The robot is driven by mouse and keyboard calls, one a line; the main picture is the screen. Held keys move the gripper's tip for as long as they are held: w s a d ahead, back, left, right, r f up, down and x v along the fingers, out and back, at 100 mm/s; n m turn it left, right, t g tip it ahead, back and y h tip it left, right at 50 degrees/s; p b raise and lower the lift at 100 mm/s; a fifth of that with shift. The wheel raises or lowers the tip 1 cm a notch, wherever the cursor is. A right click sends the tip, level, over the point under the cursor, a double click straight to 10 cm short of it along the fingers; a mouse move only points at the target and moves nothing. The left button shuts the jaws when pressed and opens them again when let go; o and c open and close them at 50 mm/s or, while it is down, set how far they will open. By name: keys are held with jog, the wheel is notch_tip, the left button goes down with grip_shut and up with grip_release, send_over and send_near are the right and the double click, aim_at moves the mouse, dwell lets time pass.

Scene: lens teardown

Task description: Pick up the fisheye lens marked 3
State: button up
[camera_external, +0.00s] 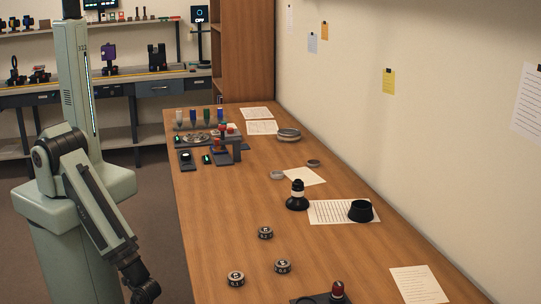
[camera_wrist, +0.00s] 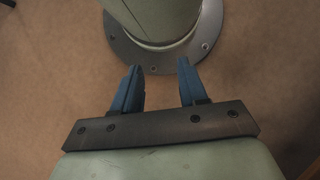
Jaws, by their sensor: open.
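Three small dark round lenses with pale markings on their sides stand on the wooden table in the external view. The front left lens (camera_external: 236,279) has a mark that seems to end in 3. The one to its right (camera_external: 282,266) and the one farther back (camera_external: 265,232) have marks too small to read surely. My gripper (camera_wrist: 160,66) is open and empty, its two blue fingers pointing at the floor near my own base in the wrist view. In the external view my arm hangs left of the table, away from the lenses, and its fingers are not clearly visible.
A dark tray with a red-topped item (camera_external: 337,291) is at the front. Tools crowd the far end. The table's left edge lies between arm and lenses.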

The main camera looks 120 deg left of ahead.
jog(key=shift+o, duration=0.3)
jog(key=o, duration=0.5)
jog(key=shift+c, duration=0.2)
jog(key=shift+w, duration=0.1)
